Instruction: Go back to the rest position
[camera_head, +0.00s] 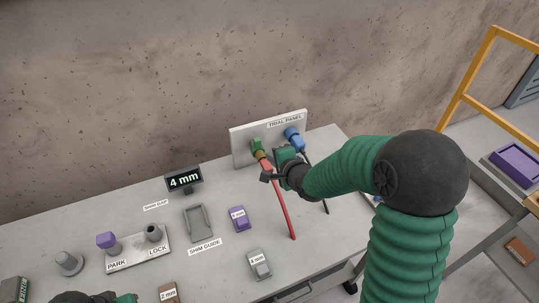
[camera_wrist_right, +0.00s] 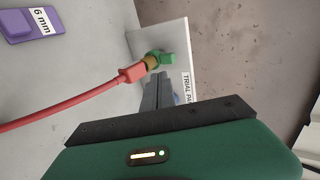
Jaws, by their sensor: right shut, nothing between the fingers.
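My right gripper (camera_head: 267,177) is in front of the trial panel (camera_head: 240,150), beside the red cable (camera_head: 283,205). In the wrist view its dark fingers (camera_wrist_right: 158,92) are together and empty, close to the red plug (camera_wrist_right: 132,73) but not around it. The red plug is at the green connector (camera_head: 257,145) on the panel; the wrist view shows the green connector (camera_wrist_right: 167,58) with a brass-coloured collar. A sliver of dark and green at the bottom left of the head view seems to be my left arm; its fingers do not show.
A blue connector (camera_head: 293,137) with a dark cable is on the panel. A yellow-railed frame (camera_head: 470,75) stands right.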

